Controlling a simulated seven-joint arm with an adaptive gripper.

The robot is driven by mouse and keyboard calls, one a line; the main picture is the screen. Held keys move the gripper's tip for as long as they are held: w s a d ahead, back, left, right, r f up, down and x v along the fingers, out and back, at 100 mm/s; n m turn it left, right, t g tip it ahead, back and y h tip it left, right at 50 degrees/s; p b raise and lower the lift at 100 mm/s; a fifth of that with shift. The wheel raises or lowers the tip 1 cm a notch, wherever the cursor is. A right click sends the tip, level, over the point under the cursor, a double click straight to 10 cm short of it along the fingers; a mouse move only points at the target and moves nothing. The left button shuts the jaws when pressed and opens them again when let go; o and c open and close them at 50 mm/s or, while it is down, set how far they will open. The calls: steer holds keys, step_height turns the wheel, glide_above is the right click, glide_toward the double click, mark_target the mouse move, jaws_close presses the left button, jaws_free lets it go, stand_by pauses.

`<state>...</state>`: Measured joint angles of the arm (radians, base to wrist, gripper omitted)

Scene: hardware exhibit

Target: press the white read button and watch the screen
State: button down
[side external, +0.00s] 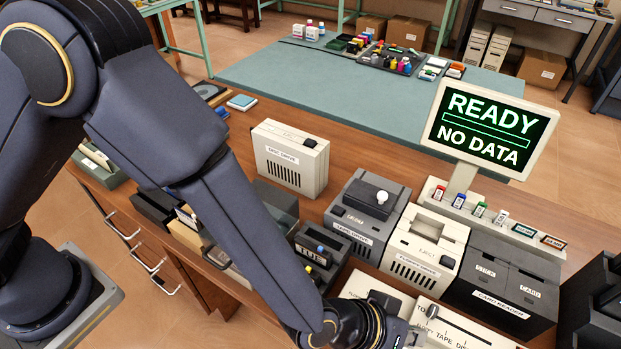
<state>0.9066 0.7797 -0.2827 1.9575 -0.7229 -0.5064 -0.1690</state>
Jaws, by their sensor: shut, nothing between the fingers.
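The screen (491,131) stands tilted on a post at the right and reads "READY" over "NO DATA" in pale green on black. A small round white knob (382,197) sits on a dark block on top of a grey drive (355,228). I cannot tell whether it is the read button, as no "read" label is legible. My arm reaches down across the bench, and its wrist ends at the bottom edge, right of centre. My gripper's fingers do not show, and what they may be touching is hidden.
A cream drive (427,243) and a dark card reader (502,285) stand right of the grey drive. A cream box (290,158) stands further back. Coloured cartridges line the screen's base. The green mat (320,85) behind has free room.

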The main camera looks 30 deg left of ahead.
steer(key=shift+f, duration=2.5)
steer(key=shift+f, duration=0.15)
steer(key=shift+f, duration=0.3)
steer(key=shift+f, duration=0.4)
steer(key=shift+r, duration=0.85)
steer(key=shift+r, duration=2.5)
